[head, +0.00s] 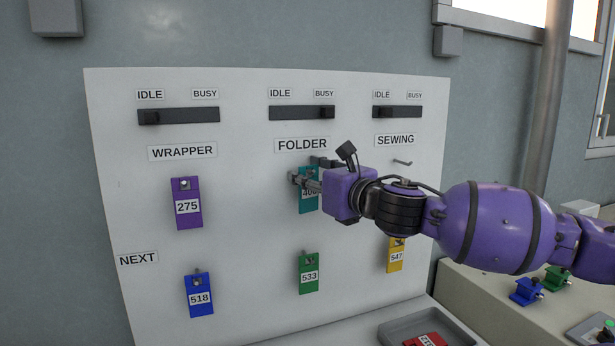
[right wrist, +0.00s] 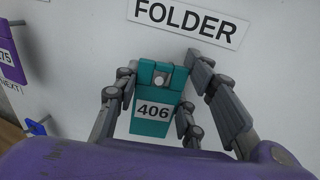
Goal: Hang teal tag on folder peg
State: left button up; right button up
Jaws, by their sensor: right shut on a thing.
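The teal tag (head: 308,204), numbered 406, is upright against the white board just under the FOLDER label. It also shows in the right wrist view (right wrist: 152,127). A pale round peg end (right wrist: 158,80) shows at the opening in the tag's top, in line with it; I cannot tell how far the peg passes through. My right gripper (head: 306,180) is shut on the teal tag, with fingers on both sides of its upper part. The gripper hides part of the tag in the head view. My left gripper is not in view.
A purple tag (head: 187,215) hangs under WRAPPER. The SEWING peg (head: 402,162) is bare. Blue (head: 199,308), green (head: 309,285) and yellow (head: 395,266) tags hang in the lower row. A grey tray (head: 392,329) with a red tag (head: 428,340) lies below the board.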

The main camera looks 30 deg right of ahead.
jog(key=shift+w+d, duration=0.1)
jog(key=shift+d, duration=0.1)
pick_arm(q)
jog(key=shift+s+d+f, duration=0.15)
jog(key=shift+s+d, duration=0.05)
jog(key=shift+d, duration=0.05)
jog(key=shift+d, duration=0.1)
pick_arm(e)
jog(key=shift+a, duration=0.1)
jog(key=o, duration=1.1)
jog(key=shift+o, duration=0.4)
jog(key=shift+s+f, duration=0.15)
jog(key=shift+s, duration=0.1)
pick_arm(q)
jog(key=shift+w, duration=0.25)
pick_arm(e)
jog(key=s, duration=1.1)
jog(key=shift+s+d, duration=0.2)
jog(key=shift+s, duration=0.1)
